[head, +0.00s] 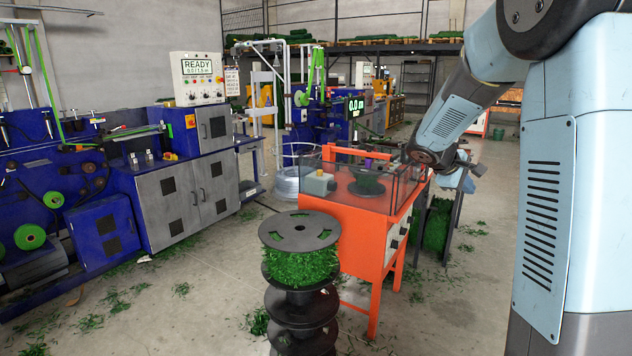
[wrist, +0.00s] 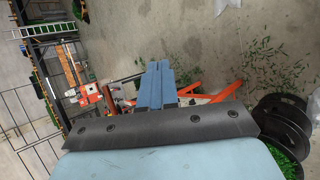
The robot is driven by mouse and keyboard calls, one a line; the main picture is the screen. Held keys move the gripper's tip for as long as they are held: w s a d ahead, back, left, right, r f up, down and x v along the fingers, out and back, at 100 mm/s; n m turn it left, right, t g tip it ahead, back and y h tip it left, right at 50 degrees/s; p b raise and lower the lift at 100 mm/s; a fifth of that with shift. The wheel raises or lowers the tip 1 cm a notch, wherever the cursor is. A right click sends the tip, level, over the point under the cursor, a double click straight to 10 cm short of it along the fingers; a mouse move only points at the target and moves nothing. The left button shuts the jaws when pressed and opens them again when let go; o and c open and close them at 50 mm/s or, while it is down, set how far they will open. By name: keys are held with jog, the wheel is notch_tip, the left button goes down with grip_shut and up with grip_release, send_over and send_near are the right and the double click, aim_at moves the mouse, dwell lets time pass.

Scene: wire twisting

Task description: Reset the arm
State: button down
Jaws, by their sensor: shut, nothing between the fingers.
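My arm comes in from the right in the head view and is bent at the elbow. My gripper (head: 466,180) hangs at its end, to the right of the orange machine and partly hidden by the wrist. In the wrist view my gripper (wrist: 158,68) shows two blue-grey fingers side by side, closed together with nothing between them. The orange machine (head: 368,238) has a clear-walled top with a dark spool (head: 367,184) inside. In the wrist view, orange parts of a frame (wrist: 212,93) show behind the fingers.
Blue and grey machines (head: 180,200) line the left, one with a READY display (head: 197,67). Green scraps litter the floor. Concrete floor (head: 475,290) is fairly clear to the right.

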jog(key=s+a+r+m+y, duration=0.1)
jog(key=s+a, duration=0.4)
jog(key=s, duration=0.6)
jog(key=s+a+r+m+t+y, duration=0.1)
jog(key=s+a+m+y, duration=0.3)
jog(key=s, duration=0.7)
jog(key=s+a+r+m+y, duration=0.1)
jog(key=s+a+m+y, duration=0.2)
jog(key=s+a, duration=0.4)
jog(key=s+y, duration=0.1)
jog(key=s, duration=0.3)
jog(key=shift+a+r+t, duration=0.15)
jog(key=shift+r+t, duration=0.15)
jog(key=shift+r, duration=0.05)
jog(key=shift+s, duration=0.2)
